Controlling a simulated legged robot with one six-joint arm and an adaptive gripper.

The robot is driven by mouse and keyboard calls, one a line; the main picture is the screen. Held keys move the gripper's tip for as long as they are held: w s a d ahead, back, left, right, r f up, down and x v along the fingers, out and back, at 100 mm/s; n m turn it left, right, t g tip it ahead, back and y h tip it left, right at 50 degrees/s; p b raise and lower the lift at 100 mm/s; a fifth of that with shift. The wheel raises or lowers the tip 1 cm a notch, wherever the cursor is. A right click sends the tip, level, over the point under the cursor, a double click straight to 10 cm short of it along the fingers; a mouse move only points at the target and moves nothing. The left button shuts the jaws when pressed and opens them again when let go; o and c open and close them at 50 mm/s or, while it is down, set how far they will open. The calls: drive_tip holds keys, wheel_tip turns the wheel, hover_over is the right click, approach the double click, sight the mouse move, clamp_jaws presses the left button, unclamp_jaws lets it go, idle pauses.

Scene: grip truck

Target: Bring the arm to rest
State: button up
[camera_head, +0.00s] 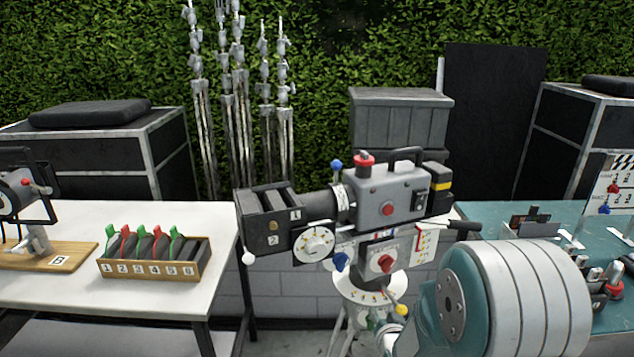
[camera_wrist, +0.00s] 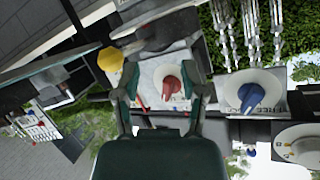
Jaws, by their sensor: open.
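My gripper (camera_wrist: 161,84) is open in the wrist view, its two dark green fingers spread apart. A red knob (camera_wrist: 172,85) on a white plate shows in the gap between the fingers, and nothing is held. In the head view, my thick silver and teal arm fills the lower right. My gripper cannot be clearly made out there. A grey film camera (camera_head: 382,196) stands in front of my arm, with a red knob (camera_head: 386,263) and a blue knob (camera_head: 340,261) on its side. The blue knob (camera_wrist: 250,97) also shows in the wrist view, right of the fingers.
A white table (camera_head: 217,220) on the left carries a numbered box (camera_head: 155,269) of colored clips. A teal table (camera_head: 490,222) at right holds a clapperboard (camera_head: 614,184) and small gear. Metal stands (camera_head: 240,120) and black cases (camera_head: 400,118) stand behind, before a hedge.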

drive_tip(key=s+r+n+g, duration=0.2)
drive_tip(key=s+r+g, duration=0.2)
drive_tip(key=s+r, duration=0.8)
drive_tip(key=s+r+n+g, duration=0.1)
drive_tip(key=s+r+g, duration=0.1)
drive_tip(key=s, duration=0.6)
drive_tip(key=s+r+n+g, duration=0.1)
drive_tip(key=s+r, duration=0.3)
drive_tip(key=s, duration=0.4)
drive_tip(key=shift+s+g, duration=0.3)
drive_tip(key=shift+g, duration=0.2)
